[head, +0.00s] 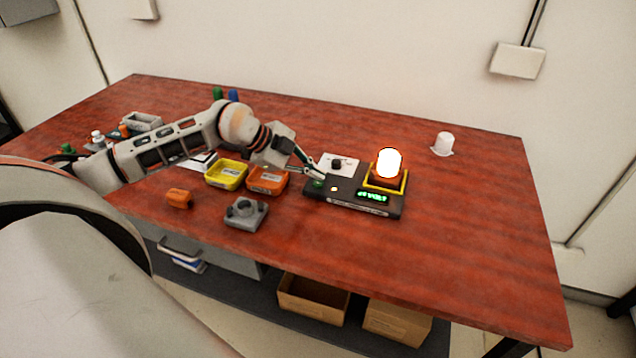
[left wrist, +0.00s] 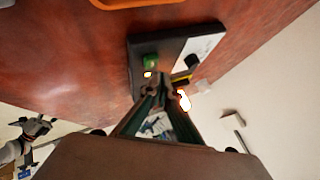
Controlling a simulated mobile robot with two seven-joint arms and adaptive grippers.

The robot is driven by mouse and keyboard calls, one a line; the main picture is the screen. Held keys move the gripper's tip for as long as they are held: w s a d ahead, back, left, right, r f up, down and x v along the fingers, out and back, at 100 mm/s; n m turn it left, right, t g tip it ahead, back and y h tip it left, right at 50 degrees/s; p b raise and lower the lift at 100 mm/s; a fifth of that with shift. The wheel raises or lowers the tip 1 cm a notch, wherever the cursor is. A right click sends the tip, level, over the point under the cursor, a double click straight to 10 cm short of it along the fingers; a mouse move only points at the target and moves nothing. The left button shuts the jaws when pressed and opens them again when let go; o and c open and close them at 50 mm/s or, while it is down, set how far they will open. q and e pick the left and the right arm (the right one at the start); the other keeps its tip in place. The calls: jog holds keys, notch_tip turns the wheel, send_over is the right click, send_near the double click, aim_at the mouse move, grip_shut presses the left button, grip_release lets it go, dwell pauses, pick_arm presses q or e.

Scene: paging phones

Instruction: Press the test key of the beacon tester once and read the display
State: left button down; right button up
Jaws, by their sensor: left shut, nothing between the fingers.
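The beacon tester (head: 342,203) is a dark flat box on the red table. Its green key (head: 318,183) is at the left end and also shows in the left wrist view (left wrist: 151,61). A small yellow light (head: 334,189) glows beside it. The beacon (head: 389,164) stands lit in a yellow-edged socket on the right. The display (head: 373,196) shows green characters, too small to read surely. My left gripper (head: 320,175) is shut and empty, with its tips close to the key; contact is unclear. My right gripper (left wrist: 38,128) appears small in the left wrist view, its fingers unclear.
A yellow bin (head: 226,175) and an orange bin (head: 267,181) stand left of the tester. A grey knobbed box (head: 246,213) and an orange block (head: 179,198) lie in front. A white dome (head: 443,144) stands behind right. The table's right side is clear.

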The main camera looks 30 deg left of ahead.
pick_arm(q)
jog(key=shift+f, duration=0.15)
dwell(0.6)
jog(key=shift+f, duration=0.3)
jog(key=shift+f, duration=0.5)
dwell(0.7)
jog(key=shift+r, duration=0.1)
jog(key=shift+r+p, duration=0.55)
jog(key=shift+r, duration=0.05)
jog(key=shift+r+p, duration=0.25)
jog(key=shift+p, duration=0.05)
